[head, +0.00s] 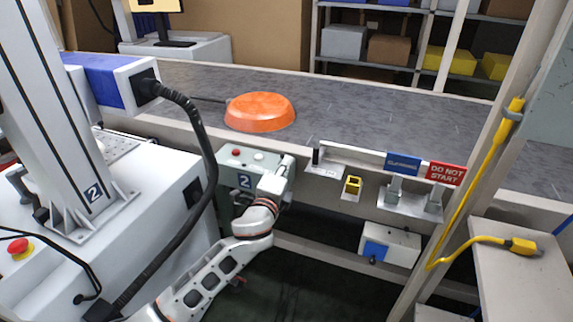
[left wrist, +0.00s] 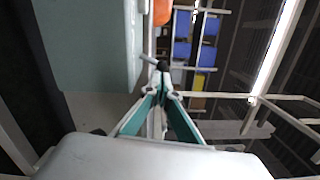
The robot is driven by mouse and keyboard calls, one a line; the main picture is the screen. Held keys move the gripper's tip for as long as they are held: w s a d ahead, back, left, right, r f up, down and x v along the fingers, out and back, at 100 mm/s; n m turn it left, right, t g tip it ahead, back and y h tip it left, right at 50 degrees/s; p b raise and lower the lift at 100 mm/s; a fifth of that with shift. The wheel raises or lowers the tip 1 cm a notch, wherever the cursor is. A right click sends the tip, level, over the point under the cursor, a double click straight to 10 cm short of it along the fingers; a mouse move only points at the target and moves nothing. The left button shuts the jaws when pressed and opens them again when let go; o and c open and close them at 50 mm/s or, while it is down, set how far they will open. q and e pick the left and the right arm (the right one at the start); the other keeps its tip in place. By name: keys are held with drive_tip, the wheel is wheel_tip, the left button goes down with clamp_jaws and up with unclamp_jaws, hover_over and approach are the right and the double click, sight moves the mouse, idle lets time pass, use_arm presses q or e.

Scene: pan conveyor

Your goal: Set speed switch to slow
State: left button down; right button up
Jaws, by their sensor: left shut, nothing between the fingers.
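The grey-green control box (head: 228,157) with a blue "2" label stands at the front of the conveyor. In the left wrist view the box (left wrist: 85,45) fills the upper left. A short lever with a black knob (left wrist: 162,66), which looks like the speed switch, sticks out from its side. My left gripper (head: 281,170) is at the right side of the box, partly hiding it. In the wrist view its fingers (left wrist: 162,88) are shut and empty, tips close to the knob; contact is unclear. My right gripper is out of view.
An orange pan (head: 260,111) lies upside down on the grey conveyor belt (head: 350,110). Right of the box are a bracket with a yellow block (head: 352,186), a red "DO NOT START" sign (head: 446,173), and a blue-white box (head: 390,244). A black hose (head: 205,150) hangs at left.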

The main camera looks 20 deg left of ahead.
use_arm(q)
drive_tip(key=shift+a+r, duration=0.1)
drive_tip(key=shift+r, duration=0.05)
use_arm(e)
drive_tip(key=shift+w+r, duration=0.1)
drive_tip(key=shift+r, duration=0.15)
use_arm(q)
drive_tip(key=shift+r+n, duration=0.15)
drive_tip(key=shift+n, duration=0.25)
drive_tip(key=shift+a+r+n+p, duration=0.2)
drive_tip(key=shift+n+p, duration=0.3)
drive_tip(key=shift+p, duration=0.15)
drive_tip(key=n+p, duration=0.1)
drive_tip(key=a+r+n, duration=0.1)
drive_tip(key=shift+n+p, duration=0.3)
drive_tip(key=shift+p, duration=0.05)
drive_tip(key=shift+a+n+p, duration=0.25)
drive_tip(key=shift+n+p, duration=0.25)
drive_tip(key=shift+n, duration=0.2)
drive_tip(key=shift+f+g, duration=0.3)
drive_tip(key=shift+f, duration=0.1)
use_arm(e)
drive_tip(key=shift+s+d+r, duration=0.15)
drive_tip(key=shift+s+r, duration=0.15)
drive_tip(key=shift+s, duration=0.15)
